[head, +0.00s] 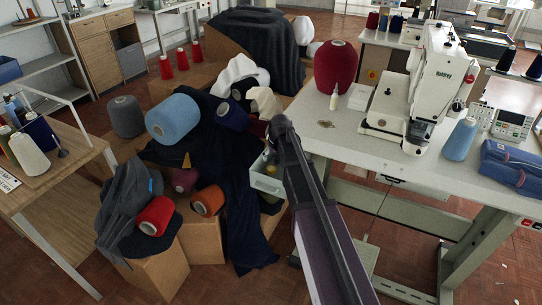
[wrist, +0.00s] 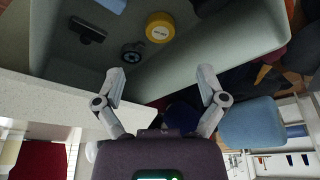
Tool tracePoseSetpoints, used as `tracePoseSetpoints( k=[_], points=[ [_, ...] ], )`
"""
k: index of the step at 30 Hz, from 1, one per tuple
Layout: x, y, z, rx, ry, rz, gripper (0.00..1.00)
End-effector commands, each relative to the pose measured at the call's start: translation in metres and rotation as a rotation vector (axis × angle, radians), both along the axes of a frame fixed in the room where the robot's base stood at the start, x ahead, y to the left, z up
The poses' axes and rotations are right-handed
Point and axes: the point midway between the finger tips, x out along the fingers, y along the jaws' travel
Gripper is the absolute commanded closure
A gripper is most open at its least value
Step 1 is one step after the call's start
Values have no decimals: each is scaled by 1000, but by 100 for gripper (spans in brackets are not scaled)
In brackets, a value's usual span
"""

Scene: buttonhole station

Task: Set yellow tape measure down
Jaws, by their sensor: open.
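The white sewing table (head: 340,140) carries a sewing machine (head: 432,75), a large red cone (head: 335,67) and a small white bottle (head: 334,98). Left of the drawer, dark cloth (head: 235,190) and several yarn spools cover cardboard boxes. A black item (wrist: 86,31) also lies in the drawer.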

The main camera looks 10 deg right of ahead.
Motion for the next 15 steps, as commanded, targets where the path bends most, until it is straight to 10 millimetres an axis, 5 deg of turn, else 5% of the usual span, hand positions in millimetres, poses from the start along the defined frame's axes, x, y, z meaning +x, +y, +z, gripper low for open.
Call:
tracePoseSetpoints(
  k=[15],
  points=[
    [-9,-1,31,0,0,0,9]
  ],
)
